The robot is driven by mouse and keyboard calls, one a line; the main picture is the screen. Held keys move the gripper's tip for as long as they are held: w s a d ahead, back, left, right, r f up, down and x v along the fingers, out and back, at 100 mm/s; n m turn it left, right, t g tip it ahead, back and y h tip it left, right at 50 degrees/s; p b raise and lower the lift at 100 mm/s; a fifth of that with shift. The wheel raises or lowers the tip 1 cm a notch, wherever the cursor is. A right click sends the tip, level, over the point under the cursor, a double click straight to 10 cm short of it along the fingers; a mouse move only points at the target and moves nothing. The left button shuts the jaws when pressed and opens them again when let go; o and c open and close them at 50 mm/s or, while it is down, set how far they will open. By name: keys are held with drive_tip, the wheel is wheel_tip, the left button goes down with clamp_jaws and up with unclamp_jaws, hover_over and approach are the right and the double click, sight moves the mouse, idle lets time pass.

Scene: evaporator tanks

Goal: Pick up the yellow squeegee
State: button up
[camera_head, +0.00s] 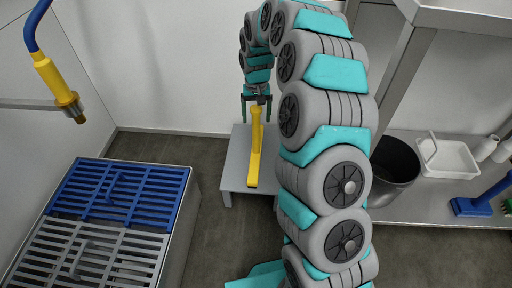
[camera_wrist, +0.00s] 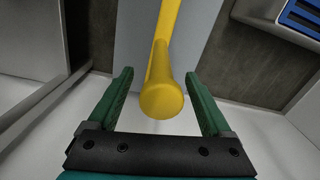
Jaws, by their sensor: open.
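In the wrist view the rounded end of the yellow squeegee (camera_wrist: 161,98) lies between the two green fingers. In the wrist view my gripper (camera_wrist: 160,90) is open, with a gap on each side of the yellow end. Whether the end is fully at fingertip depth, I cannot tell.
The small grey table (camera_head: 236,165) stands near the white wall. A blue and grey slatted grate (camera_head: 120,190) is at left, under a yellow-blue hose nozzle (camera_head: 55,80). At right a steel shelf holds a dark bucket (camera_head: 394,165), a white tray (camera_head: 448,157) and a blue tool (camera_head: 480,203).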

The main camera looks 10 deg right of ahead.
sight(256, 123)
wheel_tip(256, 123, down, 3)
drive_tip(key=shift+f, duration=0.15)
clamp_jaws()
idle(0.6)
